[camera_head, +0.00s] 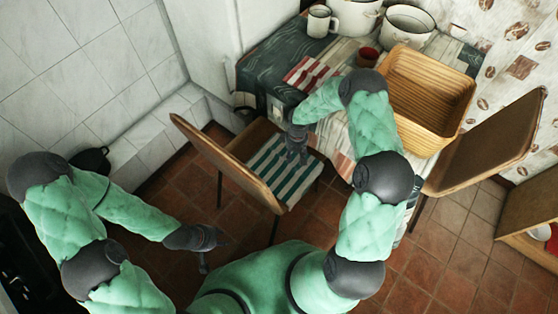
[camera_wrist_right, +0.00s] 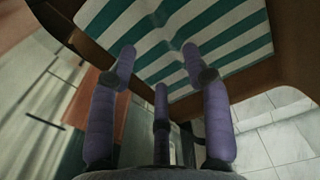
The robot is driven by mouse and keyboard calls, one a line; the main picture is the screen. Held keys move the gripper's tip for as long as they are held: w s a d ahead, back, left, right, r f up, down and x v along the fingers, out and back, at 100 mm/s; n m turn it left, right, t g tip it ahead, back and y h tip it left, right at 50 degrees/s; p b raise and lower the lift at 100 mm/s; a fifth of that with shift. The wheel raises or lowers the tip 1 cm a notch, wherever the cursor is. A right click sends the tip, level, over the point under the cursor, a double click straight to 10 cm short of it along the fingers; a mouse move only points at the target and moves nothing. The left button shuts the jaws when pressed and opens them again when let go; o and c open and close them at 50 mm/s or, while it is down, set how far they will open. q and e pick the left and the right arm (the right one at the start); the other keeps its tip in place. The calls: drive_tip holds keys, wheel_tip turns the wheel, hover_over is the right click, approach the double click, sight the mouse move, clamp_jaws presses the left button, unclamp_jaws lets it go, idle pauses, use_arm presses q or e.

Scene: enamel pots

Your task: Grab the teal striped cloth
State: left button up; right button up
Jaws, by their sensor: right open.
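The teal and white striped cloth (camera_head: 274,170) lies flat on the seat of a wooden chair beside the table. In the right wrist view the striped cloth (camera_wrist_right: 222,30) fills the upper middle, in front of the fingers. My right gripper (camera_head: 297,156) is over the far part of the seat, and its fingers (camera_wrist_right: 158,62) are spread apart with nothing between them. Whether the fingertips touch the cloth cannot be told. My left gripper (camera_head: 205,264) hangs empty-looking at the lower left, away from the chair; its finger opening is unclear.
The chair's backrest (camera_head: 226,166) rises at the cloth's left. The table holds a red striped cloth (camera_head: 309,74), a wicker basket (camera_head: 447,108), a mug (camera_head: 319,22), a red cup (camera_head: 367,57) and enamel pots (camera_head: 405,27). A second chair (camera_head: 487,143) stands at right.

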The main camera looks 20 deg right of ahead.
drive_tip(key=b, duration=0.2)
hover_over(293, 166)
wheel_tip(293, 166, down, 6)
drive_tip(key=shift+d+r, duration=0.1)
drive_tip(key=shift+r, duration=0.05)
wheel_tip(293, 166, down, 5)
drive_tip(key=b, duration=0.3)
clamp_jaws()
